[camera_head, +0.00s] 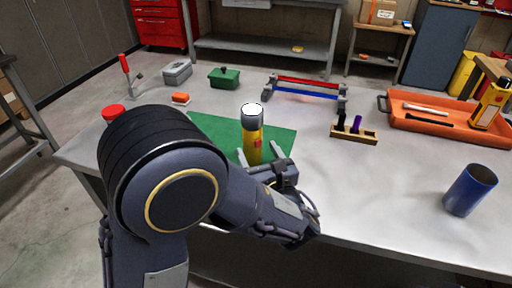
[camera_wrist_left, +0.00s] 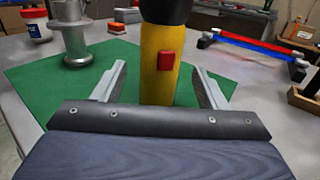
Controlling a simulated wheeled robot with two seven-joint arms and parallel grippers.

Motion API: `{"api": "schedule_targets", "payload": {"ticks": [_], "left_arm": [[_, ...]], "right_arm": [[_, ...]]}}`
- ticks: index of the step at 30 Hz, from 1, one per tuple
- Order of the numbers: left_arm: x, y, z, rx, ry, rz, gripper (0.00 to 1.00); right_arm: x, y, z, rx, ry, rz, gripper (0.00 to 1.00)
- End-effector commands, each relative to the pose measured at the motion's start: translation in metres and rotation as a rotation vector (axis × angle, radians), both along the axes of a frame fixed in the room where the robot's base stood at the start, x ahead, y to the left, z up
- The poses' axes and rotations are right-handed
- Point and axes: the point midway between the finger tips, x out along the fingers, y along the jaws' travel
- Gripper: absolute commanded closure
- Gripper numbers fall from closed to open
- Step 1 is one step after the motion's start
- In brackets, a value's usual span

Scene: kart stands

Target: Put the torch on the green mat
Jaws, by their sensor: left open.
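The yellow torch (camera_head: 252,140) with a grey head and a red switch stands upright on the green mat (camera_head: 212,128). In the left wrist view the torch (camera_wrist_left: 158,75) rises between and just beyond the two fingers, and its top is cut off. The mat (camera_wrist_left: 50,85) spreads around it. My left gripper (camera_head: 262,156) is open, with one finger on each side of the torch; I see a gap on both sides in the left wrist view (camera_wrist_left: 160,85). My right gripper is not in view.
A red-and-blue rail rack (camera_head: 307,90) and a wooden holder (camera_head: 354,136) stand right of the mat. An orange tray (camera_head: 440,128) and a blue cup (camera_head: 470,190) are farther right. A metal piece (camera_wrist_left: 77,35) stands at the mat's left.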

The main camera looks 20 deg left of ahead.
Motion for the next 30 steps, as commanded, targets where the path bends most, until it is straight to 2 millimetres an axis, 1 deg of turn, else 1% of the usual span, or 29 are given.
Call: {"api": "schedule_targets", "payload": {"ticks": [1, 6, 9, 13, 18, 30], "left_arm": [[-0.01, -0.009, 0.001, 0.001, -0.001, -0.007, 0.34], [-0.041, -0.029, 0.0, 0.001, -0.001, -0.006, 0.34], [-0.057, -0.04, 0.0, 0.001, -0.001, -0.006, 0.34], [-0.071, -0.049, 0.0, 0.001, -0.001, -0.004, 0.34], [-0.079, -0.054, 0.0, 0.001, -0.001, -0.001, 0.34], [-0.08, -0.054, 0.0, 0.0, 0.0, 0.0, 0.34]], "right_arm": [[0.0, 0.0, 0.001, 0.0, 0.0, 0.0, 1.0], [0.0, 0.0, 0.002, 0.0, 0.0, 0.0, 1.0], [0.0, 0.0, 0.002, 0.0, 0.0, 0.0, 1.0], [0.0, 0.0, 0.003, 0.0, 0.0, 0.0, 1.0], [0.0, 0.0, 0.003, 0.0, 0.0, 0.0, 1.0], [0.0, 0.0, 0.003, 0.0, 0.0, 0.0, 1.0]]}}
